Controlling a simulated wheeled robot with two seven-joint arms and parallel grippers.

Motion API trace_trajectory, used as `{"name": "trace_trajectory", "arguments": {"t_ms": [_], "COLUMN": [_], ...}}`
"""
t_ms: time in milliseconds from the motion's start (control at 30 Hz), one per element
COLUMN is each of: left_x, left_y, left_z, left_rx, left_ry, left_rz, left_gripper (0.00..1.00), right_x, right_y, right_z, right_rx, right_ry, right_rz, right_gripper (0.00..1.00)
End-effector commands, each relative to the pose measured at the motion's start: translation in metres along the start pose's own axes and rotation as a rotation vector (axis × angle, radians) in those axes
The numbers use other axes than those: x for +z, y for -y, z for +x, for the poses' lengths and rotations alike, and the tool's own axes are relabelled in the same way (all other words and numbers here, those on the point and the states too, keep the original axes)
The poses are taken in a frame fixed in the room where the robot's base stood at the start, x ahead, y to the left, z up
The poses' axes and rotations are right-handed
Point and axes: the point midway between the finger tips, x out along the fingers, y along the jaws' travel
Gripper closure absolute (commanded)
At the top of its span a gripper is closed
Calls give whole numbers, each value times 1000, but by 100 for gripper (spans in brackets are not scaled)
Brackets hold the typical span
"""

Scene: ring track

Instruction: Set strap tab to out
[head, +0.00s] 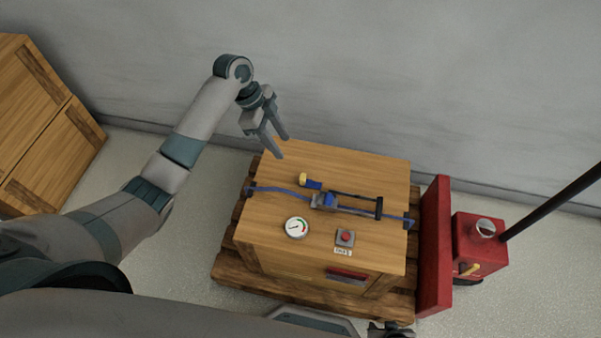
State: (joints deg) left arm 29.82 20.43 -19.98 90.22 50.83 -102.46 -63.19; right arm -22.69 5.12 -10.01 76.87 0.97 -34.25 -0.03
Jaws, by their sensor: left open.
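A blue strap (275,190) runs across the top of a wooden crate (270,222). Near its middle sits a grey and blue buckle (325,201), with dark rails running right from it to a black end piece (379,207). A yellow-tipped blue piece (304,179) stands just behind the buckle. I cannot tell for certain which part is the strap tab. My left gripper (282,149) is open and empty, above the crate's back left edge and apart from the strap. A dark part at the bottom edge may be my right gripper (390,330); its jaws cannot be made out.
The crate top also carries a round gauge (297,227) and a red button (345,237) with a label. The crate stands on a pallet (230,273). A red pallet jack (478,243) stands at right, larger wooden crates (40,125) at left. The wall (400,80) is behind.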

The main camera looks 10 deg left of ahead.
Motion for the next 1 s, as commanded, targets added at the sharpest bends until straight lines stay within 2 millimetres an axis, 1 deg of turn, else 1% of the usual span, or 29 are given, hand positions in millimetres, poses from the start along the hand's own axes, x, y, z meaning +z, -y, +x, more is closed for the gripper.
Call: {"name": "trace_trajectory", "arguments": {"t_ms": [167,700,800,1000], "left_x": [-1,0,-1,0], "left_y": [-1,0,0,0], "left_z": [26,122,136,154], "left_rx": [3,1,1,-1], "left_ry": [-1,0,-1,0], "left_rz": [-2,-2,-1,-1], "left_gripper": [58,58,58,58], "right_x": [-1,2,2,2], "right_y": [0,0,0,-2], "right_z": [0,1,1,1], "right_rx": [0,0,0,2], "right_ry": [-3,8,10,13], "right_rz": [0,-1,-1,1], "right_gripper": [69,69,69,69]}}
